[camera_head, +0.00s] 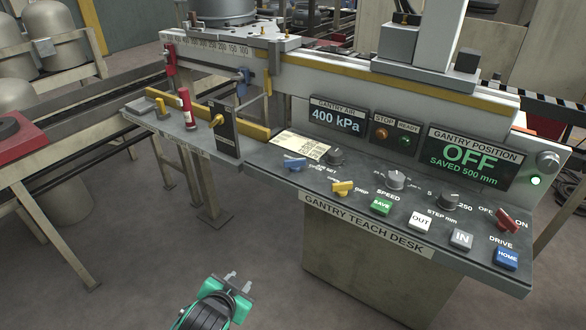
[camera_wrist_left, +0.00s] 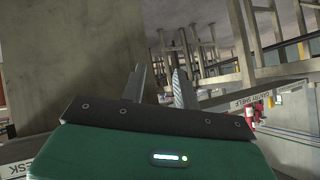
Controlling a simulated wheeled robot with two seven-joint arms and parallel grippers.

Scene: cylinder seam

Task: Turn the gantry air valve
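The gantry teach desk (camera_head: 285,190) fills the middle and right of the head view. A "GANTRY AIR" display (camera_head: 338,119) reads 400 kPa. My left gripper (camera_head: 239,280) is low in front of the desk, apart from every control. Its fingers, also in the left wrist view (camera_wrist_left: 159,85), stand apart with nothing between them. My right gripper is not in view.
The desk also carries a green SAVE button (camera_head: 381,206), OUT, IN and HOME buttons, and a red drive switch (camera_head: 507,221). A side shelf (camera_head: 170,122) with a red cylinder and a yellow-handled panel stands left. The floor in front is clear.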

